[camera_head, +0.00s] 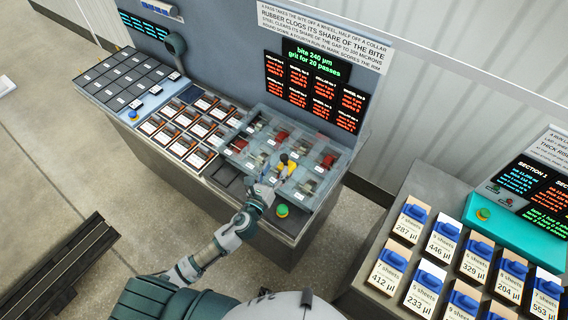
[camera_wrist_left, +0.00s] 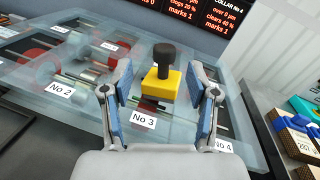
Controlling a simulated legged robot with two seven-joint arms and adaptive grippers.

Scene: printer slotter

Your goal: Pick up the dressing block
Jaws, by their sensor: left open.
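The dressing block, a yellow block with a black knob (camera_wrist_left: 162,82), stands upright on a clear cover in the left wrist view, close to the No 3 label. In the head view the yellow block (camera_head: 291,168) shows just beyond my left gripper (camera_head: 270,172). In the wrist view my left gripper (camera_wrist_left: 160,105) is open, its blue-padded fingers apart to the left and right of the block. I see no contact between the fingers and the block. My right gripper is not clearly seen in either view.
The clear cover (camera_head: 318,146) spans several bays with red and metal parts. A green button (camera_head: 282,211) sits on the bench's front edge. A rack of labelled cards (camera_head: 183,135) lies to the left. A second table with blue-topped blocks (camera_head: 445,229) stands at right.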

